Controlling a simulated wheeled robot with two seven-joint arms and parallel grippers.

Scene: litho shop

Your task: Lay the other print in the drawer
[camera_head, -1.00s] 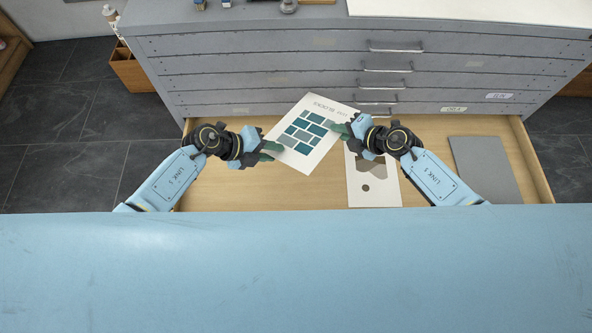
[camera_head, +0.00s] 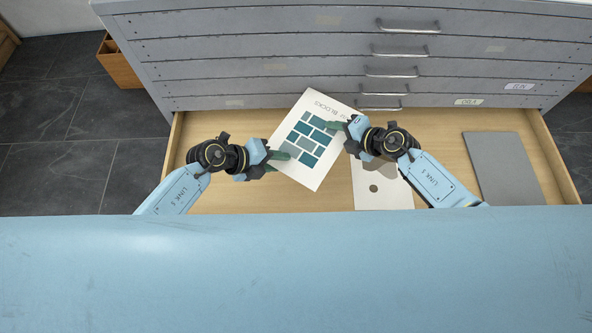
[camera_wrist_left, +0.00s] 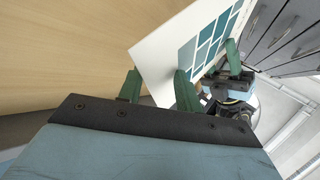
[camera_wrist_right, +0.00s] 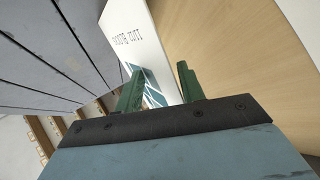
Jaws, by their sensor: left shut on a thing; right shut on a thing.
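A white print with teal and grey blocks (camera_head: 312,140) is held tilted over the open drawer (camera_head: 235,190). My left gripper (camera_head: 281,161) is shut on its left edge, and the print shows between the green fingers in the left wrist view (camera_wrist_left: 157,88). My right gripper (camera_head: 337,128) is shut on its right edge, as the right wrist view (camera_wrist_right: 157,92) shows. Another print with brown shapes and a dot (camera_head: 372,198) lies in the drawer, partly hidden by my right arm. Whether the held print touches the drawer floor cannot be told.
A grey sheet (camera_head: 503,168) lies at the drawer's right side. The grey cabinet (camera_head: 280,45) with closed drawers and metal handles (camera_head: 408,27) rises behind. A wooden box (camera_head: 120,65) stands on the floor at left. Bare drawer floor shows at left.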

